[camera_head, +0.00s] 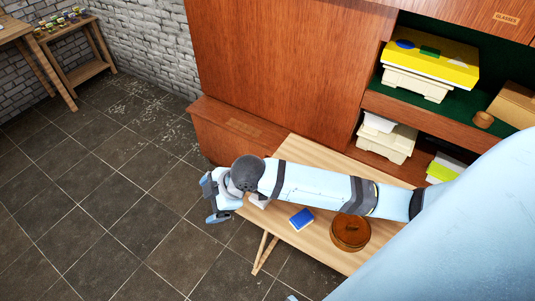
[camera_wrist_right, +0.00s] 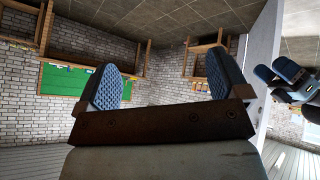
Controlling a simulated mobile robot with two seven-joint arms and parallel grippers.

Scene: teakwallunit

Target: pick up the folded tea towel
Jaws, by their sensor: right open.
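A small flat blue item (camera_head: 301,218) with a pale edge lies on the light wooden table. It may be the folded tea towel; it is too small to be sure. My right gripper (camera_head: 211,196) is beyond the table's left end, to the left of the blue item and apart from it. In the right wrist view its two fingers (camera_wrist_right: 164,84) are spread with nothing between them. What looks like my left gripper (camera_wrist_right: 281,76) shows at the right of that view; its opening is unclear.
A round brown lidded pot (camera_head: 350,232) stands on the table near the blue item. My right arm crosses above the table and hides part of it. A reddish wall unit (camera_head: 290,60) stands behind, with boxes and a yellow item (camera_head: 455,66) on its shelves. Tiled floor at left is clear.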

